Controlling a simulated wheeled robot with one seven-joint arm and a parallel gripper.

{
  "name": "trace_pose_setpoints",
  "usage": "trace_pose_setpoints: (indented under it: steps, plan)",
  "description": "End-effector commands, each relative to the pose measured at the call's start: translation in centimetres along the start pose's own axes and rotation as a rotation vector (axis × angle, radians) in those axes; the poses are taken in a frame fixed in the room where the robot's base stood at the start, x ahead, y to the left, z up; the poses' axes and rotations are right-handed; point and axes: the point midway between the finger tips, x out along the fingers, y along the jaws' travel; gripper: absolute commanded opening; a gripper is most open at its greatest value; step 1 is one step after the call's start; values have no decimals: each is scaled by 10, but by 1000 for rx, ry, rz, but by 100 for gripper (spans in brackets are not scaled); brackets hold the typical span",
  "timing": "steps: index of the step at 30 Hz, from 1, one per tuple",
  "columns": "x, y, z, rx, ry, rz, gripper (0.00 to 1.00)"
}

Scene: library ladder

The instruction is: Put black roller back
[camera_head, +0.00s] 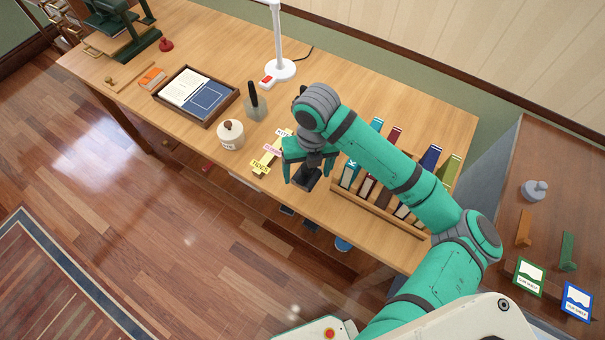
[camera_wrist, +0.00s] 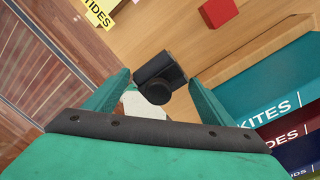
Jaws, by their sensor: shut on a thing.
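A black, blocky thing with a round end (camera_wrist: 160,78), which I take to be the black roller, sits between the teal fingers of my gripper (camera_wrist: 158,88) in the wrist view. My gripper is shut on it. In the head view my gripper (camera_head: 306,160) is over the front edge of the wooden desk, left of the book rack, with a black thing (camera_head: 306,179) below the fingers. The roller's far side is hidden.
A wooden rack of books (camera_head: 378,205) stands right of my gripper. Yellow and pink labels (camera_head: 262,164), a white lidded jar (camera_head: 230,135), a grey block with a black upright piece (camera_head: 255,105) and a tray (camera_head: 197,95) are to the left. A red block (camera_wrist: 216,13) shows near the rack.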

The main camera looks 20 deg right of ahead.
Motion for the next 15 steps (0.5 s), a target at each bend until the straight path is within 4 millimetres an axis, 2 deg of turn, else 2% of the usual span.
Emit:
trace_pose_setpoints:
  steps: [3,11,15]
  plan:
    - [12,4,10,-4,0,1,58]
    - [26,8,20,-6,1,2,58]
    - [45,6,21,-3,1,2,58]
